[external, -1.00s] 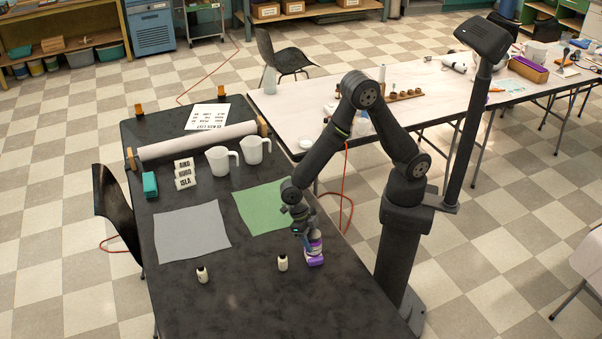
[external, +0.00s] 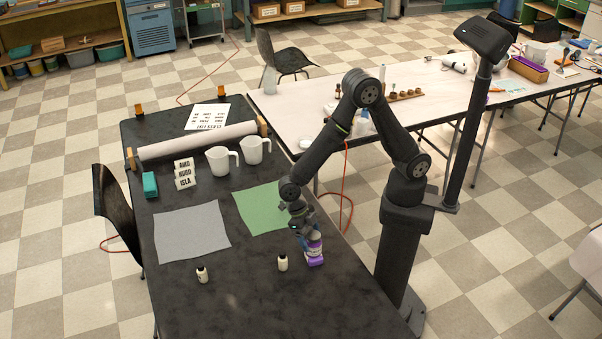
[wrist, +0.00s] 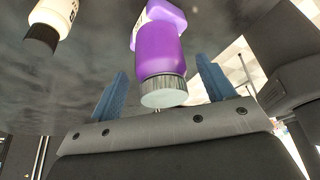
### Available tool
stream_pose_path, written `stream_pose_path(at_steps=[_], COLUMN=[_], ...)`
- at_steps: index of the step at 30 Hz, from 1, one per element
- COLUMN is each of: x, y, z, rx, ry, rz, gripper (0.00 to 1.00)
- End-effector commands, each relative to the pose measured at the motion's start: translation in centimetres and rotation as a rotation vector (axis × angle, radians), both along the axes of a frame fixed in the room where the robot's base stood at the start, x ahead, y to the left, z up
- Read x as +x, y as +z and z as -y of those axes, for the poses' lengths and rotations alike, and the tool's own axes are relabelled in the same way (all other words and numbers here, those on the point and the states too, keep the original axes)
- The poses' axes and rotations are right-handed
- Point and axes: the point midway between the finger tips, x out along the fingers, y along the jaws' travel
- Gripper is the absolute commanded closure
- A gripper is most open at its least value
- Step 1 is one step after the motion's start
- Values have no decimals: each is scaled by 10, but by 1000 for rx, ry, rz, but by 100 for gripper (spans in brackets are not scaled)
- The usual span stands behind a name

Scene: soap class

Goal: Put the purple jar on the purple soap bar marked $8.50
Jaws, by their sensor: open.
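The purple jar (external: 314,247), with a ribbed silver rim and pale lid top, appears to stand upright on the purple soap bar (external: 316,261) near the right edge of the black table. The jar also shows in the wrist view (wrist: 160,52), with part of the soap bar (wrist: 166,12) and its white label beyond it. I cannot read a price. My gripper (external: 307,232) is open just above the jar. In the wrist view its blue fingers (wrist: 160,85) are at either side of the jar's lid, with gaps.
A small cream bottle with a black cap (external: 283,263) stands just left of the soap bar. Another such bottle (external: 202,274) is farther left. A green cloth (external: 262,207) and a grey cloth (external: 192,232) lie behind. The table's front is clear.

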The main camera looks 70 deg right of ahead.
Motion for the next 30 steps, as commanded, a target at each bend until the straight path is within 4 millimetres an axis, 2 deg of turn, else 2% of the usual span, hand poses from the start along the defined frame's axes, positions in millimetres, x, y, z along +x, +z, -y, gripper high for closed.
stream_pose_path(at_steps=[9,15,20,30], x=[27,37,39,38], y=[65,89,95,94], z=[3,4,5,5], rx=[3,1,0,-1], ry=[0,-2,-1,0], rz=[4,1,0,-1], gripper=[25,25,25,25])
